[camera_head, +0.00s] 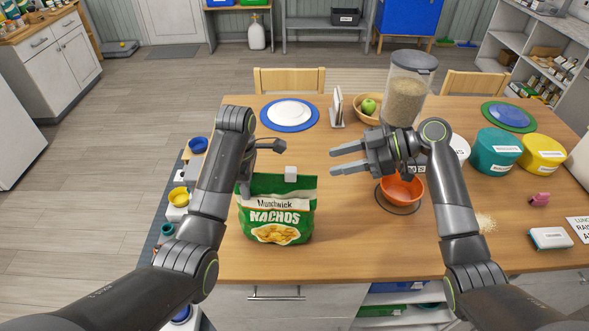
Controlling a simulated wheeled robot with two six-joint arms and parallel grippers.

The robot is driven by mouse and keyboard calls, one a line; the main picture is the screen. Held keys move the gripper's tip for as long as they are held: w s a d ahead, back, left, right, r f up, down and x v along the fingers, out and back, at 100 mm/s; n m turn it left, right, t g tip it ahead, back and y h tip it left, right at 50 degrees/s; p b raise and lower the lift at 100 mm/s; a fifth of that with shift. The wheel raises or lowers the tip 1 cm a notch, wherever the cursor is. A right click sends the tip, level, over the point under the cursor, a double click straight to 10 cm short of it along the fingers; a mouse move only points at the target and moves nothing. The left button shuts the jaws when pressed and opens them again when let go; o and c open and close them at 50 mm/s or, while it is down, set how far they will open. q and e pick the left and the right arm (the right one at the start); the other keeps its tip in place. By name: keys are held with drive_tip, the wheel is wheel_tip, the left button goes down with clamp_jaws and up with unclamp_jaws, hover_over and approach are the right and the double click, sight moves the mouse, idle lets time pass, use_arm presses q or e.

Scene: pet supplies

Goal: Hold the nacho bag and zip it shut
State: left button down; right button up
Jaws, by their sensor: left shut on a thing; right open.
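The green nacho bag (278,213) stands upright near the front edge of the wooden table, its label facing me. A small pale block, which looks like the zip slider (291,174), sits on its top edge, right of the middle. My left gripper (246,184) is shut on the bag at its top left corner; the exact grip is partly hidden by my own arm. My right gripper (335,162) is open and empty, its fingers pointing left. It is to the right of the slider and apart from the bag.
An orange bowl (402,190) is below my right gripper, with a food dispenser (408,88) behind it. A blue-rimmed plate (271,118), a stand (337,107) and a fruit bowl (361,116) are farther back. Teal (497,156) and yellow (542,157) tubs stand at right.

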sight(293, 170)
drive_tip(key=x, duration=1.1)
drive_tip(key=shift+a+f, duration=0.1)
drive_tip(key=shift+a, duration=0.3)
drive_tip(key=shift+c, duration=0.3)
clamp_jaws()
